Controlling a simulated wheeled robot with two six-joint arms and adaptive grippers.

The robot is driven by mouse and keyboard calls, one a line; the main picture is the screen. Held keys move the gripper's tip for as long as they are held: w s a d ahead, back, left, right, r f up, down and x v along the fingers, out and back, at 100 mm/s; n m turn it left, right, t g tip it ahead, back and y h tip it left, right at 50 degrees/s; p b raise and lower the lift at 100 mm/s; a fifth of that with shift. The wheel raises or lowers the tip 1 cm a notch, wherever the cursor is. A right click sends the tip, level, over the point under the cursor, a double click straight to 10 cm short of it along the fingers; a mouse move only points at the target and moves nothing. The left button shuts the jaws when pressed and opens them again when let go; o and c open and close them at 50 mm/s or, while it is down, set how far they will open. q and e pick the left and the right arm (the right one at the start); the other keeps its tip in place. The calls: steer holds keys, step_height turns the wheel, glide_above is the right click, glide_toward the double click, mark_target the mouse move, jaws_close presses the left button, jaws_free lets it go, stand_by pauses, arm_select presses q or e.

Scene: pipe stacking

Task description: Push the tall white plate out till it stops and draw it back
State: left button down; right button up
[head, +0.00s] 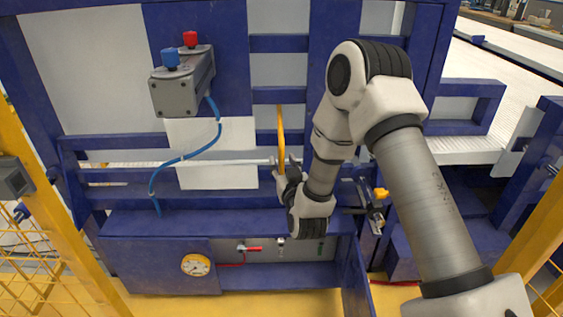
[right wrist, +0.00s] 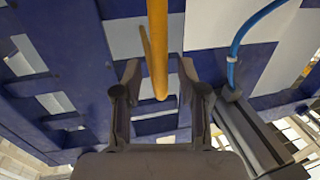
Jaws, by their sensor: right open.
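A bright white plate (head: 190,132) stands upright in the blue frame below the grey button box. Other pale panels, such as the narrow one behind the yellow bar (head: 278,70), also fill the frame, and I cannot tell for sure which is the tall plate. My right gripper (head: 286,168) is open at the lower end of the upright yellow bar (head: 281,130). In the right wrist view the bar (right wrist: 157,45) hangs from the top, its end appearing between the open fingers (right wrist: 158,95). I cannot tell the depth between them. My left gripper is out of view.
A grey box (head: 183,85) with a red and a blue knob juts out at upper left, with a blue hose (head: 180,158) looping down. A horizontal grey rod (head: 140,164) crosses the frame. A gauge (head: 196,265) sits low.

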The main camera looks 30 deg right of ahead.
steer(key=shift+x, duration=1.05)
jaws_close()
